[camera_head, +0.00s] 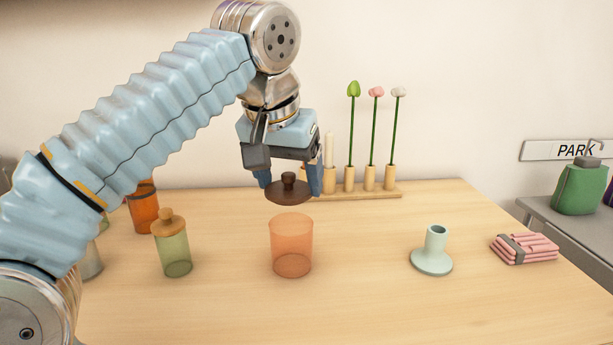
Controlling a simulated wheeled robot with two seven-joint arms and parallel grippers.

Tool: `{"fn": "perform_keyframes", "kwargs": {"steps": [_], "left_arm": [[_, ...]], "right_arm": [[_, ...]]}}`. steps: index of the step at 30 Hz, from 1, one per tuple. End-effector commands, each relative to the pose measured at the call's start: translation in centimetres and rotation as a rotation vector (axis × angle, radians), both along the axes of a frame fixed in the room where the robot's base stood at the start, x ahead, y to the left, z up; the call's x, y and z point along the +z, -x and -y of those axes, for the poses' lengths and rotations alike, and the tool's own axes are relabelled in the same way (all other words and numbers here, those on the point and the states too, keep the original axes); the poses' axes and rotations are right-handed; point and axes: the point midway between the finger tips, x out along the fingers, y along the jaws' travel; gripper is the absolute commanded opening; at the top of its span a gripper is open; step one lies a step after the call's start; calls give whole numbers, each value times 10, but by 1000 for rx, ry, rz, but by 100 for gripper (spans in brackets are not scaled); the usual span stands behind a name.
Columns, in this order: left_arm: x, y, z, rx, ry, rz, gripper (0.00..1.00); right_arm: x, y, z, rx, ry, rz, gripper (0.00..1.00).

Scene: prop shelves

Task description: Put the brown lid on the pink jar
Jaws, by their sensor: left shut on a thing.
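The pink jar (292,247) is a see-through, salmon-pink cylinder standing upright and open-topped on the wooden table. The brown lid (289,195) is a dark disc with a round knob. My left gripper (290,184) points down and is shut on the lid at its knob. It holds the lid roughly level just above the jar's rim, with a small gap showing between them. My right gripper is not in view.
A green jar with a wooden lid (173,243) stands left of the pink jar, and an orange jar (143,208) is behind my arm. A pale candle holder (433,252) and folded pink cloth (524,248) lie right. A wooden flower stand (370,189) is behind.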

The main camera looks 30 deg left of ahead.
Motion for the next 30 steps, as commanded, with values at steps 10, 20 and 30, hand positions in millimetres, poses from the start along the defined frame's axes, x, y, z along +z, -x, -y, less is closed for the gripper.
{"fn": "perform_keyframes", "kwargs": {"steps": [10, 20, 30], "left_arm": [[-17, 1, -2, 12, -1, 0, 48], [-39, 0, -2, 12, 0, -1, 48], [-40, 0, -2, 12, 0, 0, 48]], "right_arm": [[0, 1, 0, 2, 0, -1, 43], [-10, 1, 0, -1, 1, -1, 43], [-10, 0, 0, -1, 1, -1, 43]]}}
